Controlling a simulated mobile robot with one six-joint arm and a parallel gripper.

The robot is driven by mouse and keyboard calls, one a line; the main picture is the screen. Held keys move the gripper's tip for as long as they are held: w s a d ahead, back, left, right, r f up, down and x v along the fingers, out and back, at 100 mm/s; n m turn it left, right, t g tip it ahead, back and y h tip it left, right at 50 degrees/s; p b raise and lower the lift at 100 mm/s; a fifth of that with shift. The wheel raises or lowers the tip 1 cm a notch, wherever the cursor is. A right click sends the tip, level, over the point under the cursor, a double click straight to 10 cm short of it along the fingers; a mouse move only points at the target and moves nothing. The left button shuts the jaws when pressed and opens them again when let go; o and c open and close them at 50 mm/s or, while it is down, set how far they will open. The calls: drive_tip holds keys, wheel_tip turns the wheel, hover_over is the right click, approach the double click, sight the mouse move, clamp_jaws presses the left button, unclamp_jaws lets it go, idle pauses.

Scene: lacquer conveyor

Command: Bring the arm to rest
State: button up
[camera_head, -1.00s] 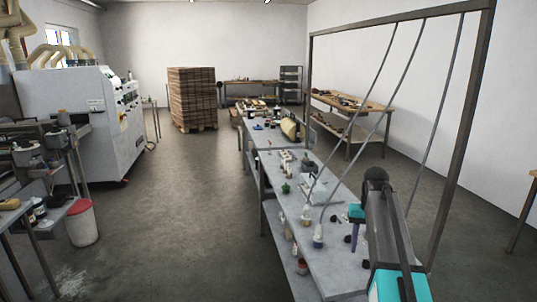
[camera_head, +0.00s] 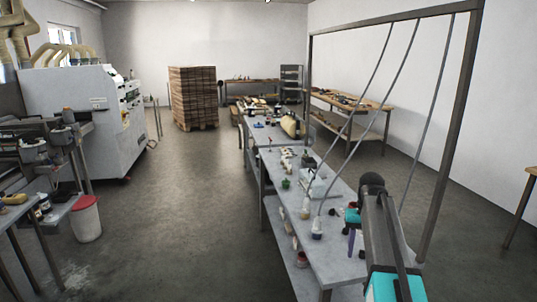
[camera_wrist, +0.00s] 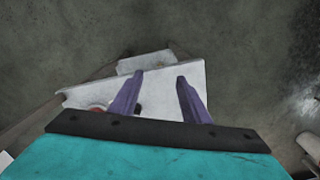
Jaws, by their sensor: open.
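My gripper (camera_wrist: 157,90) shows in the wrist view with two purple fingers apart and nothing between them. It is open and points down over a light grey surface (camera_wrist: 178,75). In the head view my gripper (camera_head: 352,240) hangs at the lower right, near the right edge of the long grey workbench (camera_head: 335,262). My arm, grey with turquoise parts, reaches in from the bottom right. Whether the fingers touch anything on the bench cannot be told.
Small bottles and cups, such as a white bottle (camera_head: 317,229), stand on the bench near my arm. A metal frame (camera_head: 455,130) with hanging hoses rises close on the right. A white machine (camera_head: 85,115) and a white bin (camera_head: 86,219) stand left. The floor between is clear.

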drive_tip(key=s+a+f+g, duration=0.25)
drive_tip(key=s+f, duration=0.35)
drive_tip(key=f, duration=0.4)
drive_tip(key=s+a+f+n+g, duration=0.1)
drive_tip(key=s+a+f, duration=0.35)
drive_tip(key=f, duration=0.65)
drive_tip(key=s+a+f+g, duration=0.1)
drive_tip(key=s+a+f, duration=0.1)
drive_tip(key=s+f, duration=0.65)
drive_tip(key=s+a+f, duration=0.2)
drive_tip(key=s+f, duration=0.7)
drive_tip(key=s, duration=0.4)
drive_tip(key=s+a+f+n, duration=0.1)
drive_tip(key=s+a+f, duration=0.1)
drive_tip(key=s+f, duration=0.8)
drive_tip(key=shift+s+a+g+b, duration=0.35)
drive_tip(key=shift+s+a+g, duration=0.1)
drive_tip(key=shift+s, duration=0.9)
